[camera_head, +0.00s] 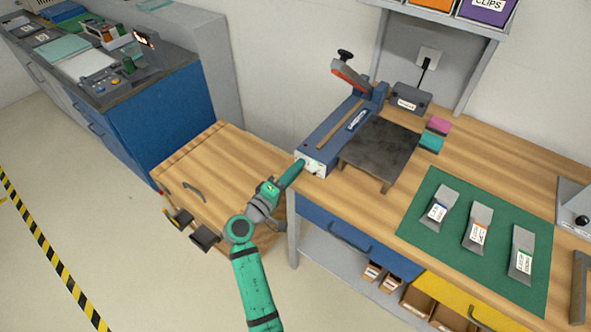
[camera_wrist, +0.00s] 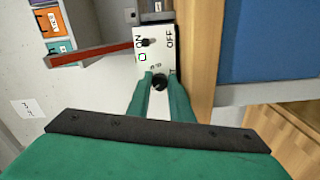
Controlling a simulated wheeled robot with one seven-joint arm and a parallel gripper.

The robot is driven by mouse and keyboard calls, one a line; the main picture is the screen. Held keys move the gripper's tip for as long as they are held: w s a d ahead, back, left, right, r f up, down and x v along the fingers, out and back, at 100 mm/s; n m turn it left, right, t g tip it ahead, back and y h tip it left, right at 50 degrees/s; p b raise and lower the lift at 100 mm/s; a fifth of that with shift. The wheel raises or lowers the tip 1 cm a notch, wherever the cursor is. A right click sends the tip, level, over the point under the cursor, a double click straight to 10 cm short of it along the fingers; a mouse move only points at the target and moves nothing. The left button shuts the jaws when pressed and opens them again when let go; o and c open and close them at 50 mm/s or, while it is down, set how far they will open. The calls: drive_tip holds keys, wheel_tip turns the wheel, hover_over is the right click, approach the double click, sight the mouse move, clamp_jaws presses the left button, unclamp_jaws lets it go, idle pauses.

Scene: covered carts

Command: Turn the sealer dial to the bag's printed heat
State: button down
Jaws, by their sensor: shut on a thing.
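The blue sealer (camera_head: 335,135) stands at the back left of the workbench, its red-handled arm (camera_head: 349,75) raised. Its white control panel (camera_head: 309,164) faces my gripper (camera_head: 298,167). In the wrist view the panel (camera_wrist: 168,55) shows ON and OFF lettering, a switch and a green ring. The black dial (camera_wrist: 159,81) sits between my fingertips (camera_wrist: 160,85), and my gripper is shut on it. The dial's setting is not readable. Three grey bags (camera_head: 440,206), (camera_head: 478,229), (camera_head: 522,252) lie on a green mat (camera_head: 415,233); their label print is too small to read.
A dark metal plate (camera_head: 380,150) stands right of the sealer, with pink and teal pieces (camera_head: 431,142) beside it. A wooden-topped cart (camera_head: 215,165) is left of my arm. A blue drawer (camera_head: 345,237) is below the bench edge. Floor at left is open.

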drive_tip(key=shift+f, duration=0.1)
idle(0.3)
drive_tip(key=c, duration=1.8)
unclamp_jaws()
drive_tip(key=shift+c, duration=0.2)
drive_tip(key=shift+s+a, duration=0.1)
drive_tip(key=v, duration=1)
drive_tip(key=shift+s+a, duration=0.2)
drive_tip(key=shift+s, duration=0.1)
